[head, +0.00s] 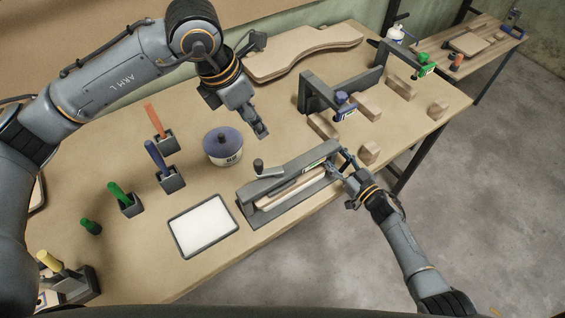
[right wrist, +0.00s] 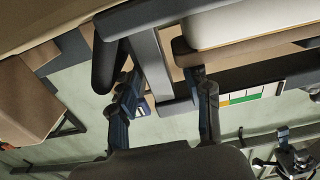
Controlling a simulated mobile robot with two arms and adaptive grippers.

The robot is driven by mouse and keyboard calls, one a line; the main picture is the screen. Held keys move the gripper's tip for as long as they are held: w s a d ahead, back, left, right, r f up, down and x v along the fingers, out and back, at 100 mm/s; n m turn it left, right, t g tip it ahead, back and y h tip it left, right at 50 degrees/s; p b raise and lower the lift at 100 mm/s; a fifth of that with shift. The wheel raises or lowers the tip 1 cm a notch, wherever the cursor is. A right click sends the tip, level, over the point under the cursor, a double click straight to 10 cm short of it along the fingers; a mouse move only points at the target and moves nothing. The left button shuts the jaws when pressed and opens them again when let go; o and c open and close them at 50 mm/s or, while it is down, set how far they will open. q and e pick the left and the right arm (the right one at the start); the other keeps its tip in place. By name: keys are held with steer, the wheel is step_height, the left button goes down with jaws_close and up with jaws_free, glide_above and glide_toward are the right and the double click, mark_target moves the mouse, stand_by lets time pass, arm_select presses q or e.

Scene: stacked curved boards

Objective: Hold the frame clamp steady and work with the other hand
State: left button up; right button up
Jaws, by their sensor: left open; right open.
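A grey frame clamp (head: 262,187) with a knobbed handle (head: 258,166) lies near the table's front edge, with pale wooden strips (head: 290,191) inside it. My right gripper (head: 341,162) is open at the clamp's right end. In the right wrist view, a grey upright of the frame (right wrist: 155,75) shows between and beyond its open fingers (right wrist: 165,105); I cannot tell if they touch it. My left gripper (head: 261,132) is open and empty, pointing down above the table, behind the clamp and right of a blue-lidded glue pot (head: 223,147).
A white-topped tray (head: 204,225) lies left of the clamp. Coloured tools stand in small holders (head: 131,205) on the left. Behind are a curved board (head: 305,55), a second grey frame (head: 322,95) and several wooden blocks (head: 369,152). The table's front edge is close to the clamp.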

steer(key=shift+p+v, duration=1)
steer(key=shift+v, duration=2.05)
steer(key=o, duration=0.6)
steer(key=v, duration=1.2)
steer(key=shift+s, duration=0.1)
